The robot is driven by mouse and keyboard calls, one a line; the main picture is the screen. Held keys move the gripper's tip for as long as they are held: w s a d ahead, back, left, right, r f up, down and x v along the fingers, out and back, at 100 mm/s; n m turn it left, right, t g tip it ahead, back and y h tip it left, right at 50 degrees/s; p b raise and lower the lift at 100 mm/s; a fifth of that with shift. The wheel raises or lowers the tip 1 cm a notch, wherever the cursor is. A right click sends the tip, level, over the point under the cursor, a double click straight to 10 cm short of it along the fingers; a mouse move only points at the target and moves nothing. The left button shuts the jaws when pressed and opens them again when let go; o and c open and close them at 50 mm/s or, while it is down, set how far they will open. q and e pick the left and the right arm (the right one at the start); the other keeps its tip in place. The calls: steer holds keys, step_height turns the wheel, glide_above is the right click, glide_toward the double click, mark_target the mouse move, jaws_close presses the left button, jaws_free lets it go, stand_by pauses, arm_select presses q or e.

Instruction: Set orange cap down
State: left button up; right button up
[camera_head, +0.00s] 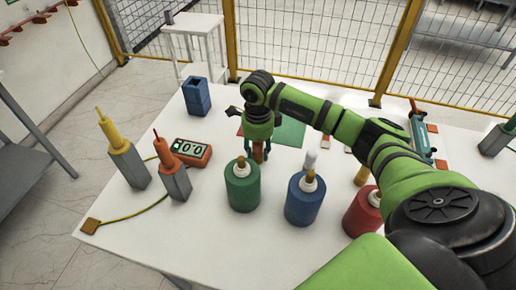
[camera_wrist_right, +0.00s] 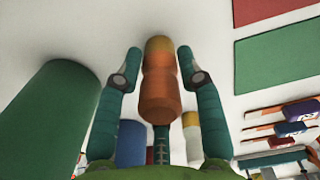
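The orange cap (camera_head: 258,153) is a small orange-brown piece at the table's far middle, behind the green cylinder (camera_head: 242,187). In the right wrist view the orange cap (camera_wrist_right: 160,85) is upright between the two fingers of my right gripper (camera_wrist_right: 163,72), with a narrow gap on each side. My right gripper (camera_head: 257,150) points down around the cap and looks open. The cap's lower end seems at or close to the white table (camera_head: 140,240); exact contact is hard to tell. My left gripper is not in view.
A blue cylinder (camera_head: 304,203) and a red cylinder (camera_head: 361,214) stand right of the green one. An orange meter (camera_head: 192,152), probes in grey holders (camera_head: 175,184) and a blue box (camera_head: 196,97) stand left. A green mat (camera_head: 290,132) lies behind. The front left tabletop is clear.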

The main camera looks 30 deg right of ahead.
steer(key=shift+o, duration=0.3)
steer(key=shift+r, duration=0.55)
step_height(320, 180, up, 11)
steer(key=b, duration=0.3)
steer(key=shift+f+b, duration=0.2)
steer(key=shift+b, duration=0.15)
steer(key=shift+r, duration=0.35)
